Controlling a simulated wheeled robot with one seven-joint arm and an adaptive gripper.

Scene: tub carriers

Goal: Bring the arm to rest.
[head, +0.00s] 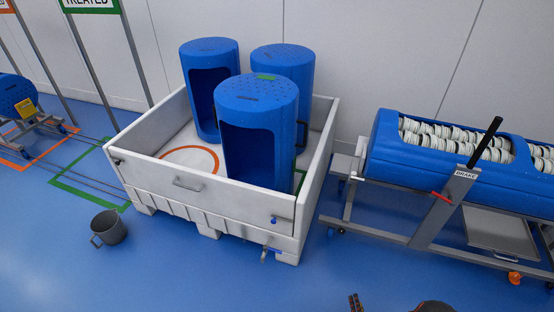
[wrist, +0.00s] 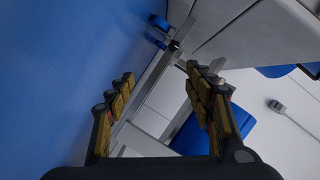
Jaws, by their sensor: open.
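My gripper (wrist: 160,72) shows in the wrist view with its two yellow-padded fingers spread apart and nothing between them. Past the fingers are grey metal bars and the blue floor. In the head view only a small part of my gripper (head: 355,302) shows at the bottom edge, right of centre. It is in front of the white bin and the trolley there, and I see no contact with either.
A white bin (head: 190,190) holds three blue tubs, one with a green mark on top. A trolley (head: 420,240) with a blue tub (head: 400,170) of white discs stands right. A grey bucket (head: 108,228) stands left on the floor. Front-left floor is clear.

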